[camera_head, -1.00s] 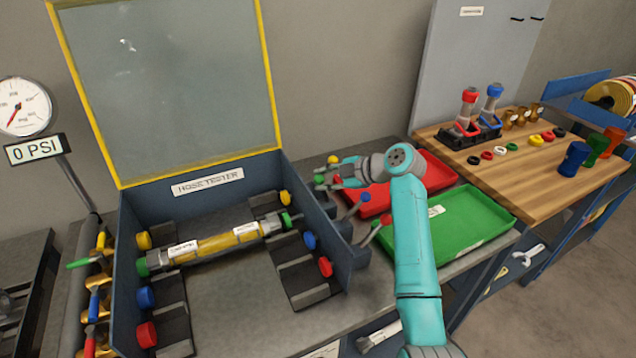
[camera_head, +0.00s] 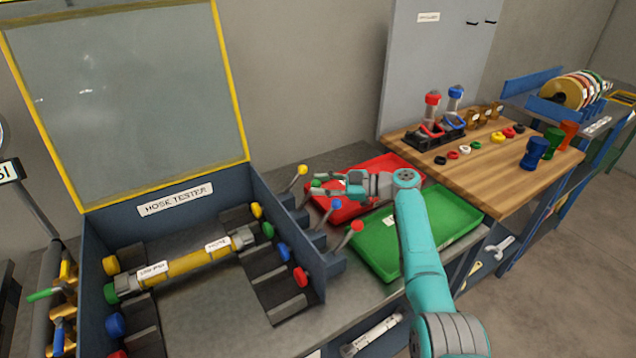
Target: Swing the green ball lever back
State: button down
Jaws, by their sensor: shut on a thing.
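The lever with the green ball (camera_head: 316,183) stands at the right side of the hose tester, over the edge of the red tray. My gripper (camera_head: 325,184) comes from the right and is shut on the green ball lever; its fingers partly hide the lever. A lever with a yellow ball (camera_head: 303,170) is behind it. Levers with a blue ball (camera_head: 336,203) and a red ball (camera_head: 357,226) are in front. The yellow hose (camera_head: 190,262) lies across the tester. A gap shows between its right end and the green port (camera_head: 267,231).
The hose tester's lid (camera_head: 130,95) stands open. A red tray (camera_head: 352,211) and a green tray (camera_head: 455,208) lie right of the levers, under my arm. A wooden bench (camera_head: 470,185) with fittings is farther right. Neighbouring levers stand close to my gripper.

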jog(key=shift+w+d+f, duration=0.15)
jog(key=shift+d+f, duration=0.05)
jog(key=shift+f, duration=0.4)
jog(key=shift+w+d+f, duration=0.1)
jog(key=shift+d+f, duration=0.05)
jog(key=shift+f, duration=0.45)
jog(key=c, duration=0.9)
grip_release()
jog(key=shift+a+f, duration=0.1)
jog(key=shift+f, duration=0.05)
jog(key=shift+c, duration=0.2)
jog(key=shift+o, duration=0.4)
jog(key=shift+w+r, duration=0.1)
jog(key=shift+r, duration=0.15)
jog(key=v, duration=1.2)
